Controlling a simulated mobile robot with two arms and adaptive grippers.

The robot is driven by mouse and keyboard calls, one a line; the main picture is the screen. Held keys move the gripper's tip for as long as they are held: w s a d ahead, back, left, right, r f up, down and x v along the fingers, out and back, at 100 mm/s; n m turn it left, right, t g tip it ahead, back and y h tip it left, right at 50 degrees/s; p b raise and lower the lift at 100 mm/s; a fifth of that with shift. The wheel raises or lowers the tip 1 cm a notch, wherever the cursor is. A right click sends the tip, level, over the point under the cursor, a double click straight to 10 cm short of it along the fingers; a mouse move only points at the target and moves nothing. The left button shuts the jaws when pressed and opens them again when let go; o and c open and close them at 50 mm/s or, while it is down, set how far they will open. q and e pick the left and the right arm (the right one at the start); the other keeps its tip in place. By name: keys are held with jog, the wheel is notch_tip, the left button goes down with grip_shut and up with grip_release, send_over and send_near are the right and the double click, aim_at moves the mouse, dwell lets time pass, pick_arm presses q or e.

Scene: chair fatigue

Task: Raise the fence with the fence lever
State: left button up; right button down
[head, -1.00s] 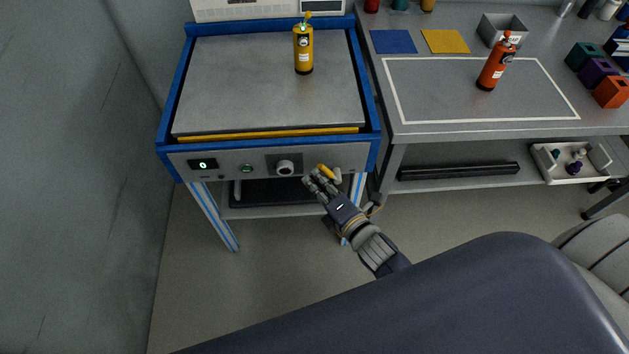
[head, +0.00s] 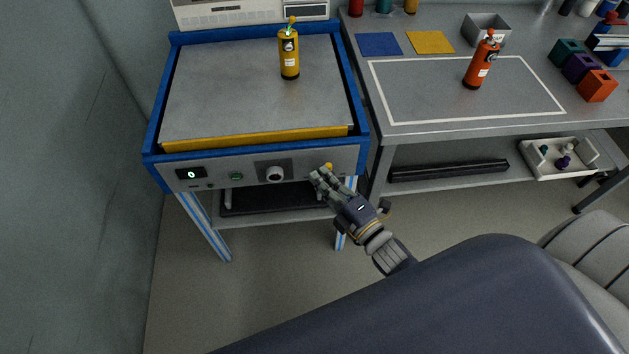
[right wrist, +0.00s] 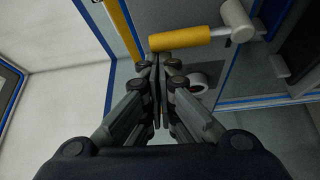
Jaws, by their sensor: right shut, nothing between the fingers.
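The fence (head: 255,139) is a yellow strip standing along the front edge of the blue-framed grey table. In the right wrist view it is a yellow bar (right wrist: 122,28) at the upper left. The fence lever (head: 329,167) is at the right of the front panel, mostly hidden behind my right gripper. The right wrist view shows its yellow handle (right wrist: 180,38) lying sideways, with a white round hub at its right end. My right gripper (head: 320,174) is shut and empty. Its fingertips (right wrist: 158,60) are right by the handle; I cannot tell whether they touch. My left gripper is not in view.
A round knob (head: 275,174), a green button (head: 236,176) and a small display (head: 191,174) are on the front panel. A yellow bottle (head: 289,55) stands on the table. A grey workbench (head: 460,125) with a red bottle (head: 481,62) adjoins on the right.

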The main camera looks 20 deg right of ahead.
jog(key=shift+m+t, duration=0.3)
jog(key=shift+m, duration=0.3)
jog(key=shift+s+d+f+b, duration=0.1)
jog(key=shift+s+d, duration=0.15)
jog(key=shift+d, duration=0.55)
jog(key=shift+s+d+b, duration=0.1)
jog(key=shift+s+d, duration=0.1)
jog(key=shift+d, duration=0.55)
jog(key=shift+s+d+f+b, duration=0.1)
jog(key=shift+s+d, duration=0.15)
jog(key=shift+d, duration=0.55)
jog(key=shift+d, duration=0.1)
